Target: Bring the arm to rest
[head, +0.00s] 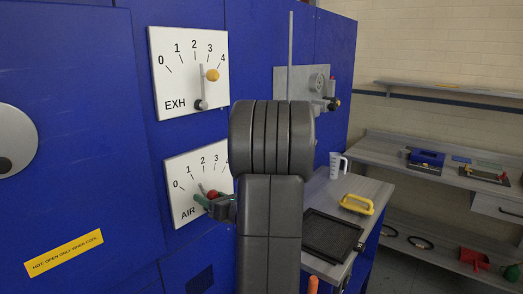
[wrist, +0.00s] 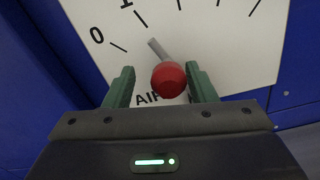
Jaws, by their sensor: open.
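My gripper (head: 207,199) is at the white AIR dial plate (head: 178,167) on the blue machine front. In the wrist view its two green fingers (wrist: 162,84) stand apart, one on each side of the red knob (wrist: 168,80). The red knob also shows in the head view (head: 212,194). A grey pointer (wrist: 158,48) sticks out past the knob on the 0–1 side of the scale. My arm hides part of the AIR dial in the head view.
Above is the EXH dial (head: 178,72) with a yellow-knobbed lever (head: 211,75) near 3–4. At right, a bench (head: 367,188) holds a dark tray (head: 331,236), a yellow-handled item (head: 357,203) and a white jug (head: 338,165). Shelves with tools stand beyond.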

